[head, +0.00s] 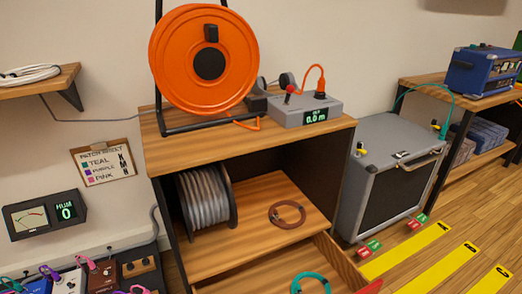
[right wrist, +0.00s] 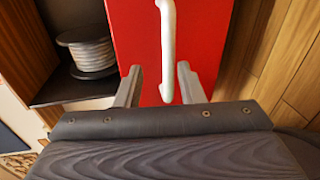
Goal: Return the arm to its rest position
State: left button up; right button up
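My right gripper (right wrist: 160,80) shows in the right wrist view with its two fingers apart. It is open. A red drawer front (right wrist: 205,40) with a white vertical handle (right wrist: 168,50) lies beyond the fingers. The handle's lower end appears between them in the picture, with no visible contact; the depth gap is hard to judge. In the head view neither gripper shows, and the left one is in no view. The drawer (head: 330,252) at the bottom of the wooden cabinet is pulled out, with a teal cable coil (head: 311,282) partly visible inside.
The cabinet (head: 250,145) carries an orange cable reel (head: 180,70) and a grey meter box (head: 306,108). A grey cable spool (head: 205,200) and brown coil (head: 288,214) sit on its shelf. A grey amp (head: 390,170) stands right. Yellow-striped floor (head: 405,250) lies in front.

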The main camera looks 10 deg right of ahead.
jog(key=w+a+r+n+g+y, duration=0.1)
jog(key=w+r+n+g+y, duration=0.3)
jog(key=r+n, duration=0.8)
jog(key=w+a+r+n+g+y, duration=0.1)
jog(key=r+n+g+y, duration=0.4)
jog(key=r+n, duration=0.65)
jog(key=s+a+r+n+h, duration=0.1)
jog(key=s+r+n+h, duration=0.45)
jog(key=r+n, duration=0.5)
jog(key=s+a+r+n+h, duration=0.1)
jog(key=s+r+n+h, duration=0.5)
jog(key=n, duration=0.7)
notch_tip(320, 180, up, 33)
jog(key=w+p, duration=0.1)
jog(key=p, duration=3.1)
jog(key=shift+w, duration=0.2)
